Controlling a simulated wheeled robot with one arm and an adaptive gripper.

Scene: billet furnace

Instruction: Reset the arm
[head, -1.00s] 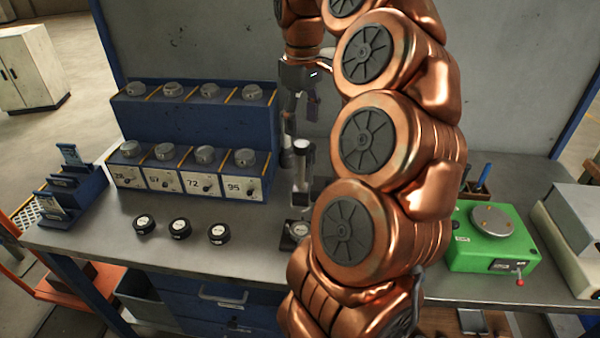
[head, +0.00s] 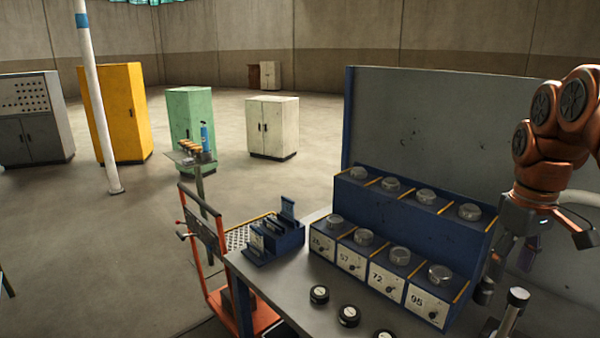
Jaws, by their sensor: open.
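My copper-coloured arm (head: 548,155) enters at the right edge of the head view, partly cut off by the frame. My gripper (head: 515,260) hangs fingers-down from it, in front of the bench's grey back panel and just right of the blue tiered rack. Its fingers are apart and I see nothing between them. A small stand with a silver top (head: 517,297) is below it on the bench, apart from the fingers.
The blue rack (head: 440,225) holds several round metal-lidded pots in two rows. Black discs (head: 348,315) lie before it on the bench (head: 290,288). A blue holder (head: 275,240) is at the bench's left end, beside an orange cart (head: 215,265). Open floor and cabinets lie beyond.

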